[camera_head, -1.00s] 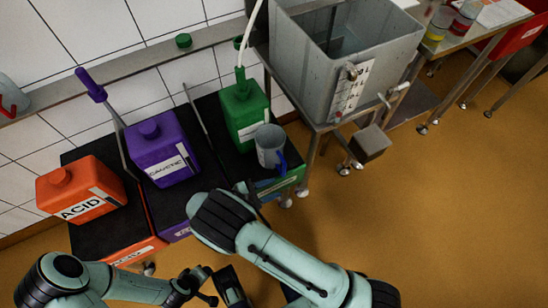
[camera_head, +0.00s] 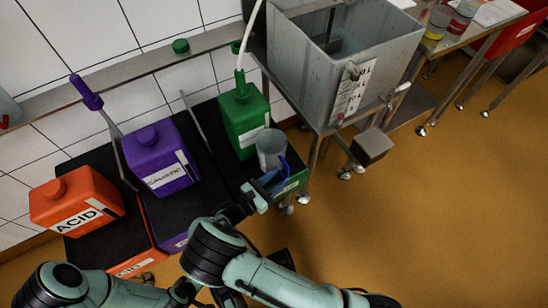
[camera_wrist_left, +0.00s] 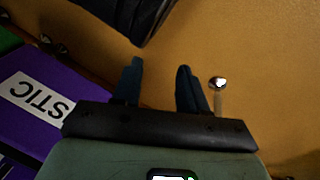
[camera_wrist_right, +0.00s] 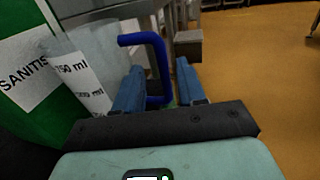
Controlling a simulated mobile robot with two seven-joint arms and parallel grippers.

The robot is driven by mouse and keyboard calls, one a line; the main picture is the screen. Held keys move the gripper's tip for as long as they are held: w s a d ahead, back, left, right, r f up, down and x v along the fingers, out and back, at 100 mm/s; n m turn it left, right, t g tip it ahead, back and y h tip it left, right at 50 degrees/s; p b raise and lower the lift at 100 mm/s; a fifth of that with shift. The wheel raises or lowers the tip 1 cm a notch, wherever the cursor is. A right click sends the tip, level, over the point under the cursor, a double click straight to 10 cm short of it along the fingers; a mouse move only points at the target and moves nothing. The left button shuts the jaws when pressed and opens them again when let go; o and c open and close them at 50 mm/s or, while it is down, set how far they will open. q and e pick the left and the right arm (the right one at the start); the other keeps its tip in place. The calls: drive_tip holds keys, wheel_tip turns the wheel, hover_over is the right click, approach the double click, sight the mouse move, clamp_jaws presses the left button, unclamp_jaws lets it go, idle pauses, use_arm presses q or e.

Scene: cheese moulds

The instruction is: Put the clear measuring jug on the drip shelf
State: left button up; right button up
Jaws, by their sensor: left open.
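The clear measuring jug (camera_head: 271,150) with a blue handle stands upright on the dark stand, in front of the green container. In the right wrist view the jug (camera_wrist_right: 88,70) shows its volume label, and its blue handle (camera_wrist_right: 157,45) lies between my fingers. My right gripper (camera_wrist_right: 159,68) is open around the handle, with a finger on each side; I cannot tell if either touches. In the head view the right gripper (camera_head: 264,190) is just below the jug. My left gripper (camera_wrist_left: 158,68) is open and empty. A narrow grey wall shelf (camera_head: 120,80), probably the drip shelf, runs behind the containers.
An orange ACID container (camera_head: 75,205), a purple CAUSTIC container (camera_head: 158,155) and a green container (camera_head: 245,120) stand in a row. A green cap (camera_head: 180,46) sits on the wall shelf. A grey steel vat (camera_head: 375,50) stands to the right. The orange floor at right is clear.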

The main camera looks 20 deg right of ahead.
sight(287, 173)
drive_tip(key=x, duration=0.4)
drive_tip(key=shift+s+d+f+b, duration=0.15)
drive_tip(key=shift+b, duration=0.25)
use_arm(q)
drive_tip(key=shift+s+a+f+g, duration=0.15)
drive_tip(key=shift+s+f+g, duration=0.15)
drive_tip(key=shift+s+f, duration=0.65)
use_arm(e)
clamp_jaws()
